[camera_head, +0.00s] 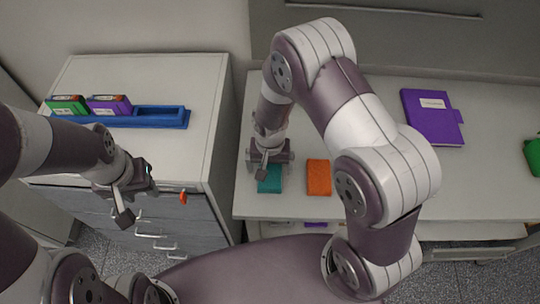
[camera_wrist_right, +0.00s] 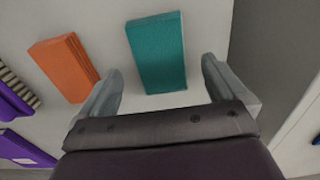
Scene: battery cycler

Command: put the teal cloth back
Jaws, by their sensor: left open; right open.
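The teal cloth (camera_head: 269,181) is a folded rectangular block lying on the white worktop near its front left corner. In the right wrist view the teal cloth (camera_wrist_right: 157,52) lies between and just beyond the tips of my right gripper (camera_wrist_right: 160,82). In the head view my right gripper (camera_head: 267,163) is over the far part of the cloth and hides it. The gripper is open, with nothing between its fingers. My left gripper (camera_head: 136,196) is open and empty in front of the grey drawer cabinet.
An orange cloth (camera_head: 318,177) lies right of the teal one. A purple book (camera_head: 431,117) lies further back right, a green object (camera_head: 533,156) at the right edge. A blue tray (camera_head: 174,118) with green and purple boxes stands on the cabinet (camera_head: 205,75). A gap separates cabinet and worktop.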

